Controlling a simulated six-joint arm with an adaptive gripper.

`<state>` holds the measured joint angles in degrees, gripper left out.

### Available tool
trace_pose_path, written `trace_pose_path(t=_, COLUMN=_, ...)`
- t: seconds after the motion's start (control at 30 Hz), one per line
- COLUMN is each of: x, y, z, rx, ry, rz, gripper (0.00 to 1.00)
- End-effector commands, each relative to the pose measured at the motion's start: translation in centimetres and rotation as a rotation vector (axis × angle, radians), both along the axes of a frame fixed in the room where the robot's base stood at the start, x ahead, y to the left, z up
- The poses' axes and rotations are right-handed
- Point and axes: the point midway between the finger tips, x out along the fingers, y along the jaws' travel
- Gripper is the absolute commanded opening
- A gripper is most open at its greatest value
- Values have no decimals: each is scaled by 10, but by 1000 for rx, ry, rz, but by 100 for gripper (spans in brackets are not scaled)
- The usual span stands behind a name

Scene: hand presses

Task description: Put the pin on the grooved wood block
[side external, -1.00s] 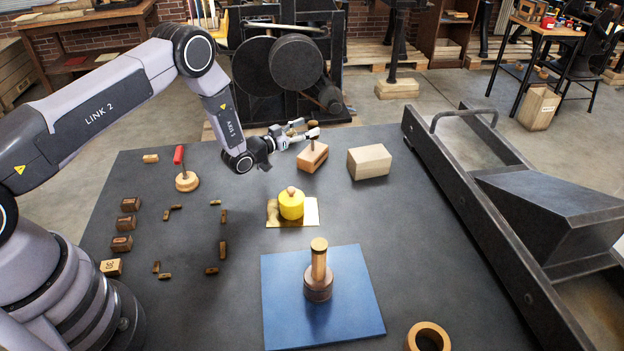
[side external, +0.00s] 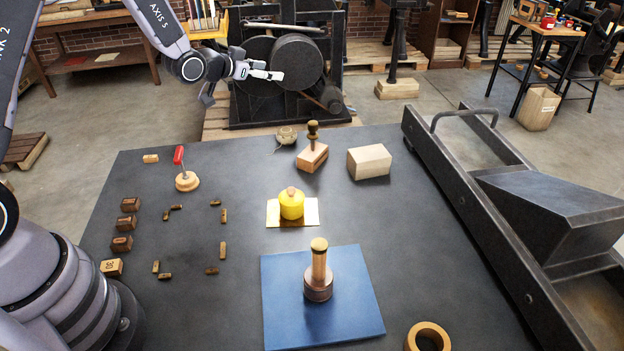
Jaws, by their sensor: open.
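The grooved wood block (side external: 312,158) is a reddish-brown block near the back of the dark table. A dark brown turned wooden pin (side external: 313,131) with a rounded head stands upright on its top. My gripper (side external: 280,75) is open and empty. It is high up, above and to the left of the block and pin in the picture, well apart from both. The groove itself is too small to make out.
A ball of twine (side external: 287,135) lies left of the pin. A pale wood block (side external: 369,162) stands to the right. A black metal press frame (side external: 480,190) bounds the right.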

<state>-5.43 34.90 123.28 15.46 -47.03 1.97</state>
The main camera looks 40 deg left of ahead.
Motion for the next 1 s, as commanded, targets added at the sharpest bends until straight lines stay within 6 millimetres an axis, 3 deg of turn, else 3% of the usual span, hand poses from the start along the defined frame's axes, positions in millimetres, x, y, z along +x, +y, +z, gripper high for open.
trace_pose_path(t=0.03, x=-13, y=1, z=31, rx=14, ry=30, rz=21, gripper=53)
trace_pose_path(t=0.1, x=-38, y=3, z=60, rx=28, ry=99, rz=58, gripper=53)
trace_pose_path(t=0.17, x=-64, y=5, z=82, rx=33, ry=158, rz=88, gripper=53)
trace_pose_path(t=0.3, x=-140, y=5, z=123, rx=26, ry=300, rz=151, gripper=53)
trace_pose_path(t=0.43, x=-222, y=2, z=144, rx=1, ry=433, rz=191, gripper=53)
trace_pose_path(t=0.5, x=-266, y=-2, z=147, rx=-17, ry=502, rz=203, gripper=53)
trace_pose_path(t=0.63, x=-334, y=-8, z=146, rx=-46, ry=608, rz=211, gripper=53)
trace_pose_path(t=0.7, x=-359, y=-10, z=142, rx=-55, ry=650, rz=210, gripper=53)
trace_pose_path(t=0.8, x=-381, y=-13, z=139, rx=-65, ry=688, rz=208, gripper=53)
trace_pose_path(t=1.0, x=-389, y=-14, z=137, rx=-68, ry=707, rz=207, gripper=53)
